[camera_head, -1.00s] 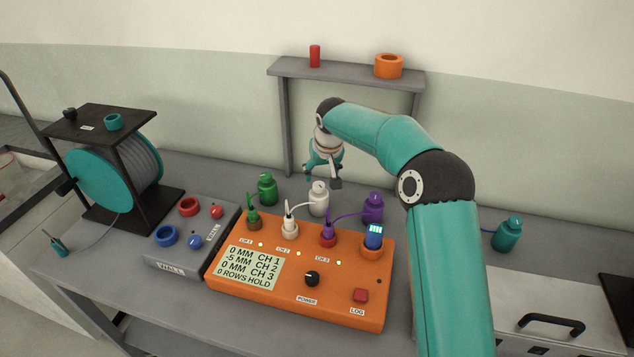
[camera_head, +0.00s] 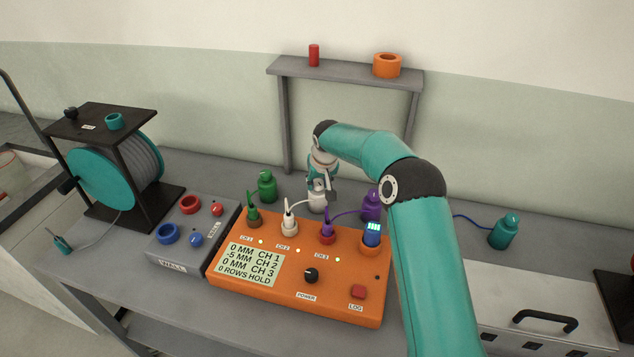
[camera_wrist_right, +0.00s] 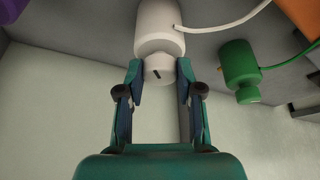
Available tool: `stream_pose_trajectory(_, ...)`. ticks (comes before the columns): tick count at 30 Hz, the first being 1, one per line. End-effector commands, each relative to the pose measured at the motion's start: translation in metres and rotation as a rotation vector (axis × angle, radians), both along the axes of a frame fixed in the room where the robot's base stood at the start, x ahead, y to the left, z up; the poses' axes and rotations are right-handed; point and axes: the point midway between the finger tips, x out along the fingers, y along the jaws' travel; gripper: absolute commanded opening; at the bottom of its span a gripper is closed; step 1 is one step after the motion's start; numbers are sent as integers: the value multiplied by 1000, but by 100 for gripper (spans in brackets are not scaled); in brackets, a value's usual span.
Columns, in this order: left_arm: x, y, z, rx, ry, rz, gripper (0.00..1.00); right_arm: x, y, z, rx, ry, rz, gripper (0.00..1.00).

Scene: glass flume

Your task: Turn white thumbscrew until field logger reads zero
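The white bottle-shaped sensor (camera_head: 316,204) stands behind the orange field logger (camera_head: 300,290), with a white cable to the logger's white plug. Its white thumbscrew (camera_wrist_right: 159,68), with a dark slot mark, is on top. My right gripper (camera_head: 321,190) is over it; in the right wrist view the fingers (camera_wrist_right: 160,75) stand on both sides of the thumbscrew, with small gaps seeming to remain. The logger's display (camera_head: 253,264) reads 0 MM CH 1, -5 MM CH 2, 0 MM CH 3, 0 ROWS HOLD. My left gripper is not in view.
A green sensor (camera_head: 267,187) stands left of the white one, a purple sensor (camera_head: 370,206) right. A teal sensor (camera_head: 503,232) is farther right. A grey shelf (camera_head: 345,73) stands behind. A grey valve box (camera_head: 190,236) and cable reel (camera_head: 105,178) are left.

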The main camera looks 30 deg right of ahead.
Motion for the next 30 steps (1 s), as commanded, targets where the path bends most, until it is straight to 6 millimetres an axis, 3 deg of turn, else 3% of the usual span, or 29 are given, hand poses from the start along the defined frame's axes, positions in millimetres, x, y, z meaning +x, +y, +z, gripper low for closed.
stream_pose_trajectory(1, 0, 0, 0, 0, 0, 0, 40, 0, 0, 0, 0, 0, 0, 20)
stream_pose_trajectory(5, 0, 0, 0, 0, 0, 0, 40, 0, 0, 0, 0, 0, 1, 1)
stream_pose_trajectory(18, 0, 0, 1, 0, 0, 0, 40, 0, -1, 1, -1, 0, 179, 1)
stream_pose_trajectory(27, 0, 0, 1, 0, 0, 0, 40, 1, -1, 1, -2, -1, 194, 1)
stream_pose_trajectory(28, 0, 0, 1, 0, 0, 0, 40, 1, 0, 1, -2, -1, 194, 38)
stream_pose_trajectory(30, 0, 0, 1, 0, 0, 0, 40, 1, 0, 1, -2, -1, 194, 49)
